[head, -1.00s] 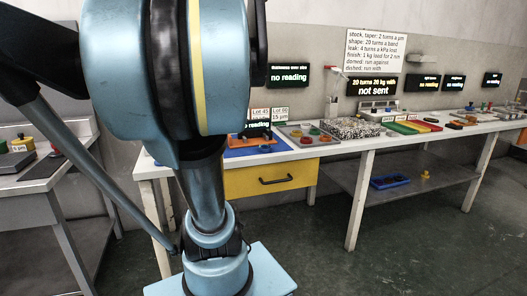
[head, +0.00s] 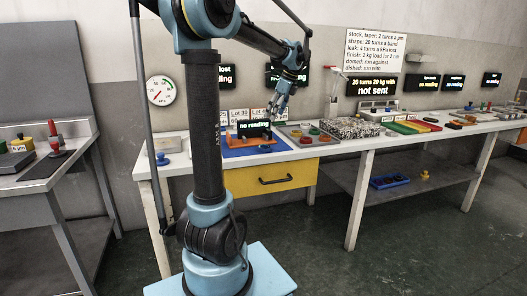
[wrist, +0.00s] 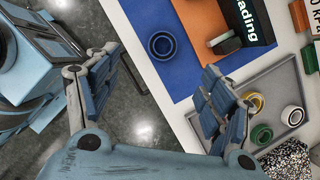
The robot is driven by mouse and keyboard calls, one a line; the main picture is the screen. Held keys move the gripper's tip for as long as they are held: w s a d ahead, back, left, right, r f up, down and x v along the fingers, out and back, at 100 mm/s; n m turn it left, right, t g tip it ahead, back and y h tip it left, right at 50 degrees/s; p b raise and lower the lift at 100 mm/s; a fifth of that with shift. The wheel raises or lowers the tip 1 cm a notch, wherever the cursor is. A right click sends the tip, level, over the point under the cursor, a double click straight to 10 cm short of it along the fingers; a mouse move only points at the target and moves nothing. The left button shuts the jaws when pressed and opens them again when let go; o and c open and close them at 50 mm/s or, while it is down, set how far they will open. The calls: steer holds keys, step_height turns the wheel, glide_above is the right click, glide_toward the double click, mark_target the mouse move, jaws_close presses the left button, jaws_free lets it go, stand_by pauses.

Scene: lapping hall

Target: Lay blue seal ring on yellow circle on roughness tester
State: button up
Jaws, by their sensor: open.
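The blue seal ring (wrist: 161,45) lies flat on a blue mat (wrist: 178,85) on the bench, in the wrist view. My gripper (wrist: 162,92) is open and empty above the bench edge, its fingers apart, with the ring beyond the fingertips. In the head view my gripper (head: 284,100) hangs over the bench near the displays. An orange device (wrist: 205,22) with a black "no reading" display (wrist: 248,20) stands on the mat, apparently the roughness tester; the display also shows in the head view (head: 254,128). I cannot make out the yellow circle on it.
A grey tray (wrist: 277,80) right of the mat holds a yellow ring (wrist: 254,101), a whitish ring (wrist: 292,115) and a green ring (wrist: 261,134). A speckled block (head: 355,128) stands farther right. A yellow drawer (head: 250,182) hangs under the bench. The floor in front is clear.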

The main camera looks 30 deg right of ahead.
steer(key=d, duration=0.2)
glide_above(270, 147)
steer(key=shift+m, duration=0.4)
step_height(270, 147, down, 11)
steer(key=shift+w+r, duration=0.1)
steer(key=shift+r, duration=0.1)
steer(key=shift+s+x, duration=0.1)
steer(key=shift+x, duration=1.35)
steer(key=shift+s+x, duration=0.15)
steer(key=shift+x, duration=1.25)
steer(key=shift+a, duration=0.15)
steer(key=c, duration=1.3)
steer(key=shift+o, duration=0.2)
step_height(270, 147, up, 10)
